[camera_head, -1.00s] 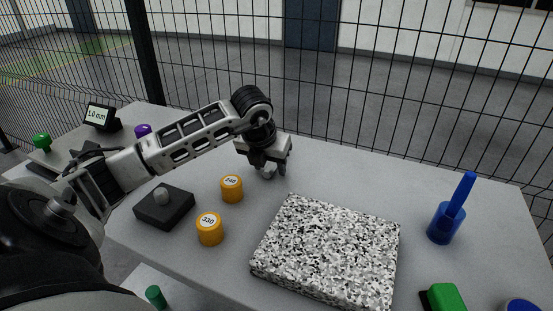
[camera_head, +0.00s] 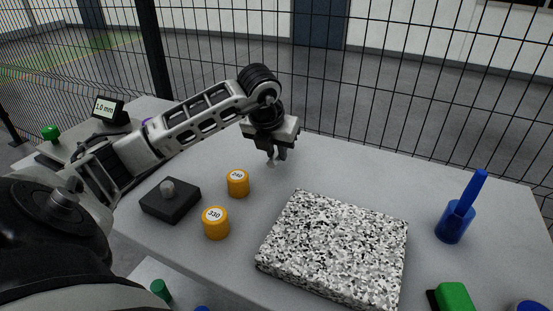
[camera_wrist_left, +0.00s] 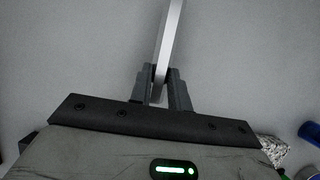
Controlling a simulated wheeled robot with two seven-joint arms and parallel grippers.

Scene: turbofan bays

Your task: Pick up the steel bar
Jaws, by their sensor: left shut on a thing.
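My left gripper (camera_head: 277,157) points down over the far part of the grey table, beyond the orange cylinders. Its fingers are close together, and a small pale end of the steel bar (camera_head: 271,162) shows beside them. In the left wrist view the bar (camera_wrist_left: 168,42) is a long, narrow, bright strip running up from between the two dark fingers of the left gripper (camera_wrist_left: 164,75). The fingers are shut on it near its lower end. I cannot tell whether the bar is clear of the table. My right gripper is not in view.
Two orange cylinders, marked 330 (camera_head: 216,223) and 250 or similar (camera_head: 238,183), stand near a black block with a grey knob (camera_head: 170,201). A speckled slab (camera_head: 334,250) lies in front. A blue cup with a rod (camera_head: 455,221) stands right. Wire fence runs behind the table.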

